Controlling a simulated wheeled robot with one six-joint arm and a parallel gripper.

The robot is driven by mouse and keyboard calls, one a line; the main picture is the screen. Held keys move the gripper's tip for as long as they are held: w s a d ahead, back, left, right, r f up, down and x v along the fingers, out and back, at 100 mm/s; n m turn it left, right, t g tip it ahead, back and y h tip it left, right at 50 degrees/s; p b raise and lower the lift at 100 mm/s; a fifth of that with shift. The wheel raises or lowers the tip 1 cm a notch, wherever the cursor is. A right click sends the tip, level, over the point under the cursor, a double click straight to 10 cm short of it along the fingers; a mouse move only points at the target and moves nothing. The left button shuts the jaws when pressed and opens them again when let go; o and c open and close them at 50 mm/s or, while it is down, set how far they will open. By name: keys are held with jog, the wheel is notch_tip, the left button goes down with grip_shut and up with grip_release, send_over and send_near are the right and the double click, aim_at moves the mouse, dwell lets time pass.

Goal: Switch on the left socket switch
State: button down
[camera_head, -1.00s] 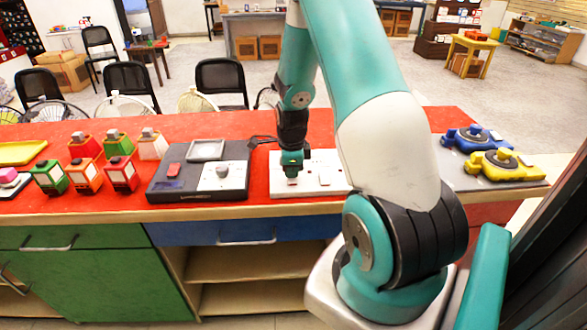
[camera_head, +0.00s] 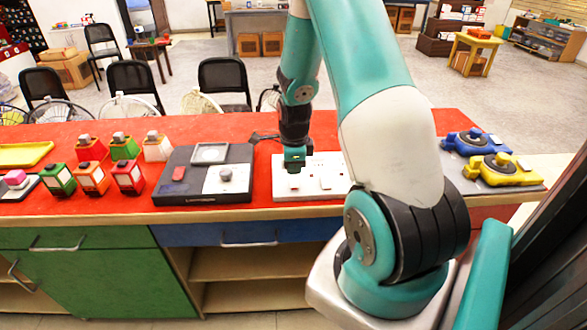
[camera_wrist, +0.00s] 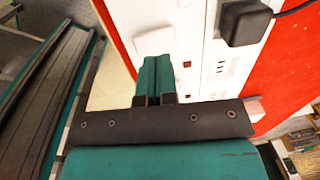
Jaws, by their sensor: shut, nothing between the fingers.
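A white socket board (camera_head: 335,172) lies on the red counter, partly hidden behind my arm. In the head view my gripper (camera_head: 295,166) points down over the board's left part, its fingers shut and empty. In the wrist view the board (camera_wrist: 200,50) shows a large white rocker switch (camera_wrist: 155,42) just beyond my closed fingertips (camera_wrist: 156,62). I cannot tell whether the fingertips touch it. A small red mark (camera_wrist: 187,65), socket slots and a black plug (camera_wrist: 245,22) with a cable are to the right of the switch.
A dark panel (camera_head: 170,192) with a knob stands close left of the board. Several coloured boxes (camera_head: 92,176) and a yellow tray (camera_head: 25,153) are farther left. Blue and yellow devices (camera_head: 500,168) sit at the right. Red counter (camera_head: 350,121) behind the board is mostly bare.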

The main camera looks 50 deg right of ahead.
aim_at(293, 180)
notch_tip(293, 180, up, 11)
jog(key=w+d+b, duration=0.1)
jog(key=shift+f+b, duration=0.15)
jog(key=shift+b, duration=0.15)
dwell(0.4)
jog(key=a+r+n+y, duration=0.1)
jog(key=a+r+n, duration=0.3)
jog(key=a+n, duration=0.45)
jog(key=a+r+n+y, duration=0.1)
jog(key=a+r+n, duration=0.2)
jog(key=a+n, duration=0.55)
jog(key=s+a+r+n+y, duration=0.1)
jog(key=s+a+r+n, duration=0.1)
jog(key=s+a+n, duration=0.6)
jog(key=s+a+r+n+y, duration=0.2)
jog(key=s+a+n, duration=0.6)
jog(key=a, duration=0.4)
jog(key=shift+s+r+n+g, duration=0.3)
jog(key=shift+r+n+g, duration=0.15)
jog(key=shift+n, duration=0.45)
